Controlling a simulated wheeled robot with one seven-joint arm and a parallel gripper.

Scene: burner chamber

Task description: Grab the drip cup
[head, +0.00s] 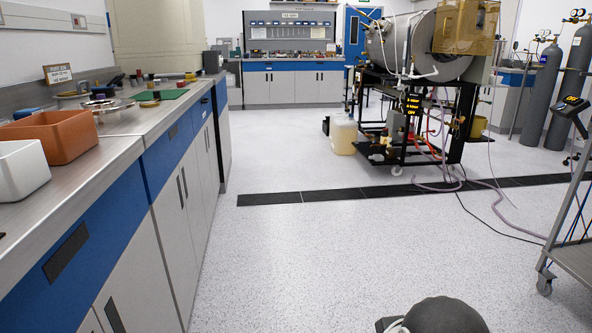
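I cannot pick out a drip cup with certainty in the head view. The burner chamber, a large steel cylinder (388,45), lies on a black wheeled frame (432,148) at the upper right, far across the floor. Small parts, hoses and a yellow container (478,126) sit on or around this frame, too small to name surely. My gripper is not in view; only a dark rounded part, likely mine, shows at the bottom edge.
A long bench (110,150) along the left holds an orange bin (68,137), a white bin (20,170) and small items. A pale jug (343,137) stands on the floor. Hoses cross the floor by a dark strip (330,195). A cart (575,245) stands right. The middle floor is clear.

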